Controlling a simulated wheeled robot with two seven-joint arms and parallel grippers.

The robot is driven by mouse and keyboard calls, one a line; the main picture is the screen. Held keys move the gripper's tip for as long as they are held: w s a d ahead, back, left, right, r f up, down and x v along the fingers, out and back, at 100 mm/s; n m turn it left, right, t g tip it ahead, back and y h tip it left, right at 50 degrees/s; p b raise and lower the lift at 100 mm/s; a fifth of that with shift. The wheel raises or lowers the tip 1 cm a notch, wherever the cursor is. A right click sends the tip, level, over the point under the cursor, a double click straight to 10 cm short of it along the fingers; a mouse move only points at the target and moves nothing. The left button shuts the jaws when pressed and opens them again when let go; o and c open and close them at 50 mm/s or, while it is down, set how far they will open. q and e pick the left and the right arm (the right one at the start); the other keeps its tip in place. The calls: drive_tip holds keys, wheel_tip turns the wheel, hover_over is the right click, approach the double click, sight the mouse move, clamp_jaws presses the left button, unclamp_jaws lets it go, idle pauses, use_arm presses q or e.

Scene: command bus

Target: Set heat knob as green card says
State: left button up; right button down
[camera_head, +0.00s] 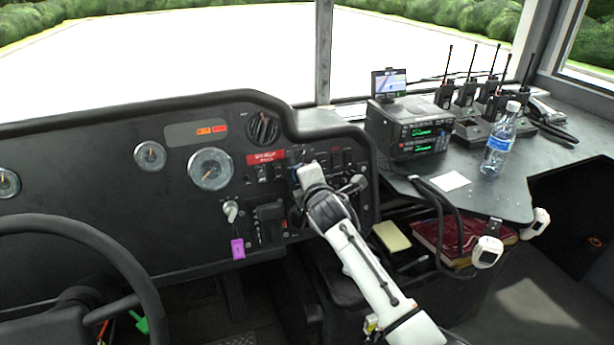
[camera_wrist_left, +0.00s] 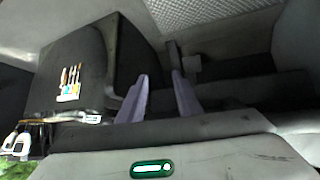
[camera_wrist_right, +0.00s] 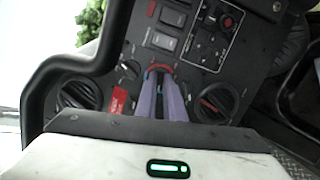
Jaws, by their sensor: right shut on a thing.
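In the right wrist view, my right gripper (camera_wrist_right: 162,84) is shut on a small dashboard knob with a red and blue arc (camera_wrist_right: 158,68) around it, apparently the heat knob. The fingers cover most of the knob, so its setting cannot be read. In the head view, my right gripper (camera_head: 308,178) is against the dashboard and hides that area. A pale yellow-green card (camera_head: 391,236) lies below the right counter; no writing is legible on it. My left gripper (camera_wrist_left: 161,92) is open and empty in the left wrist view, and it is outside the head view.
A steering wheel (camera_head: 90,255) stands at the left. A key with a purple tag (camera_head: 238,249) hangs from the dash. A bottle (camera_head: 499,140) and radios (camera_head: 408,128) stand on the counter.

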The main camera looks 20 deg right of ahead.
drive_tip(key=m+y+p, duration=0.1)
drive_tip(key=m+p, duration=0.2)
drive_tip(key=m, duration=0.8)
drive_tip(key=m+y+p, duration=0.2)
drive_tip(key=m+p, duration=0.2)
drive_tip(key=m, duration=0.7)
drive_tip(key=m+y+p, duration=0.1)
drive_tip(key=m+p, duration=0.3)
drive_tip(key=m, duration=0.8)
drive_tip(key=shift+d+g+y, duration=0.15)
drive_tip(key=shift+g+y, duration=0.25)
use_arm(q)
wheel_tip(320, 180, up, 8)
drive_tip(key=s+a, duration=0.1)
drive_tip(key=a, duration=0.1)
use_arm(e)
drive_tip(key=shift+m+t, duration=0.4)
drive_tip(key=shift+m, duration=1.9)
use_arm(q)
drive_tip(key=shift+b, duration=0.3)
